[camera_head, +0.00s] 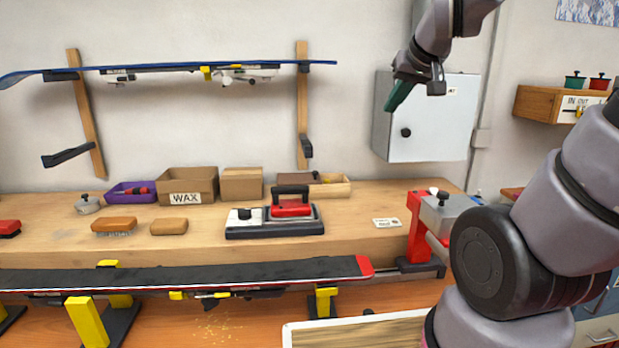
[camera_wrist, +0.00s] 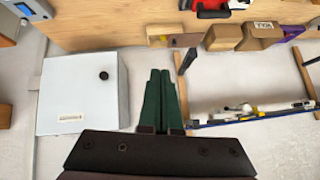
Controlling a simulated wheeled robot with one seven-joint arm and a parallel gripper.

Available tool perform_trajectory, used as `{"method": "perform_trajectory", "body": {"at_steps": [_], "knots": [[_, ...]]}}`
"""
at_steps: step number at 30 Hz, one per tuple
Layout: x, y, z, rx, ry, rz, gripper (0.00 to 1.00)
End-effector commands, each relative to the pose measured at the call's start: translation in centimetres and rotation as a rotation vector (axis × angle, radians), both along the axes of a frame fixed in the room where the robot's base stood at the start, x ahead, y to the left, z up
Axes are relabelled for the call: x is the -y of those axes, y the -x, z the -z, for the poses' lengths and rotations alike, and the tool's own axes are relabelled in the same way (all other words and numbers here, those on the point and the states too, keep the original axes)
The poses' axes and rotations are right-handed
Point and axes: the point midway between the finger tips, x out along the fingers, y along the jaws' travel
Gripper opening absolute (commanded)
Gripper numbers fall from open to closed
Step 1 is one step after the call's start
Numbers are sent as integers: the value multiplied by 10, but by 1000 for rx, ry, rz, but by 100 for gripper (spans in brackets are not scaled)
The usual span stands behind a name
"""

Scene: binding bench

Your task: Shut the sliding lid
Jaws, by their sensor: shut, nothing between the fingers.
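A shallow light-wood box (camera_head: 337,187) stands at the back of the bench, right of the cardboard boxes. A dark brown flat lid (camera_head: 294,188) lies over its left part and sticks out to the left; the right part is uncovered. The red and black iron partly hides its front. The wooden box also shows in the wrist view (camera_wrist: 160,41), near the top. My gripper (camera_head: 392,108) has green fingers, shut and empty. It is up in front of the wall cabinet, above and right of the box, touching neither. In the wrist view my gripper (camera_wrist: 160,72) points up the picture.
A closed grey wall cabinet (camera_head: 435,135) is behind my gripper. A red iron (camera_head: 291,205) on a dark base, a WAX carton (camera_head: 188,185) and a plain carton (camera_head: 242,184) stand near the box. A blue ski (camera_head: 170,67) hangs above. The bench right of the box is fairly clear.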

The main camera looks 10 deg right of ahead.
Motion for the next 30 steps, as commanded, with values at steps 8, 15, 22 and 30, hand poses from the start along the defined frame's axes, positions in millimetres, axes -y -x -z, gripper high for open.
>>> {"method": "perform_trajectory", "body": {"at_steps": [8, 15, 22, 30], "knots": [[-8, -130, 43, 210, 305, -202, 0], [-26, -215, 98, 394, 592, -361, 0], [-53, -263, 168, 564, 886, -509, 0], [-91, -273, 257, 752, 1228, -672, 0]]}}
